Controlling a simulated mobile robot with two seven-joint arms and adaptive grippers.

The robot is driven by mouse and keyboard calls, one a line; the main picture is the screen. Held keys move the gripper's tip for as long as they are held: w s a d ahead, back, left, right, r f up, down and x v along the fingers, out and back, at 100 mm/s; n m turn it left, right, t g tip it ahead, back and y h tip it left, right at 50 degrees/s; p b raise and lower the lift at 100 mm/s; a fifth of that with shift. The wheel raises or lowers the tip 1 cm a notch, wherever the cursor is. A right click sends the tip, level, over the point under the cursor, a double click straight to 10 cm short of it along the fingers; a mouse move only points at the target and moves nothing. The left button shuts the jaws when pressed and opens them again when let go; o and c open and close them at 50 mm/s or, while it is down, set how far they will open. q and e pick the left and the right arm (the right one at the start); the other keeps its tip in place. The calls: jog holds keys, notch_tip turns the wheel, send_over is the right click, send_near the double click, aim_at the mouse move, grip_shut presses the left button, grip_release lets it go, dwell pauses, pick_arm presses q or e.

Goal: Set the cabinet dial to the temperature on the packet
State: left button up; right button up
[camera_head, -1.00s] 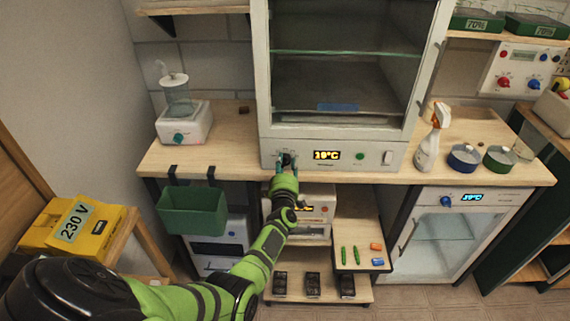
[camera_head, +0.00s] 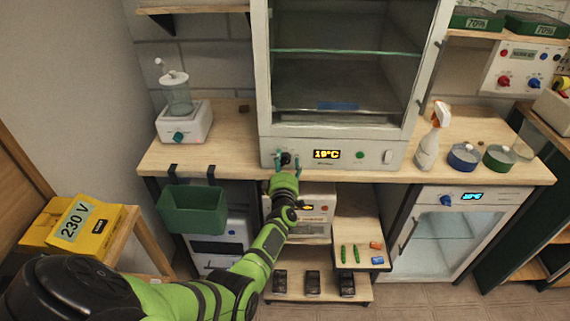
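The cabinet (camera_head: 262,100) stands on the bench with a glass front. Its lower panel has a small dark dial (camera_head: 286,158) at the left and a lit display (camera_head: 327,155) that seems to read 19°C. My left gripper (camera_head: 287,164) is at the dial, its teal fingers spread on either side of it. Whether the fingers touch the dial cannot be told. A green button (camera_head: 360,156) and a white switch (camera_head: 388,157) sit to the right on the panel. My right gripper is not in view. No packet can be made out for certain.
A white device with a jar (camera_head: 184,122) stands left on the bench. A green bin (camera_head: 192,210) hangs from the bench edge. A spray bottle (camera_head: 431,138) and two round tins, blue (camera_head: 463,157) and green (camera_head: 499,158), stand at the right.

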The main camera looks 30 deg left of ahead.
pick_arm(q)
jog(key=v, duration=0.7)
jog(key=shift+s, duration=0.25)
jog(key=shift+d, duration=0.1)
dwell(0.4)
jog(key=s+d+f+m+g+h, duration=0.25)
jog(key=s+d+f+m, duration=0.2)
jog(key=f, duration=0.45)
jog(key=s+d+f+m+g+h, duration=0.1)
jog(key=s+d+f+m+h, duration=0.35)
jog(key=f, duration=0.45)
jog(key=s+d+f+m+g+h, duration=0.25)
jog(key=s+d+f, duration=0.3)
jog(key=f, duration=0.35)
jog(key=s+f+m+g, duration=0.2)
jog(key=s+f, duration=0.3)
jog(key=s, duration=0.7)
jog(key=s+f+m+g, duration=0.3)
jog(key=s+f+m, duration=0.1)
jog(key=s, duration=0.8)
jog(key=s+f+m+g, duration=0.3)
jog(key=s+f, duration=0.2)
jog(key=s, duration=0.7)
jog(key=shift+a+f, duration=0.25)
jog(key=shift+f, duration=0.1)
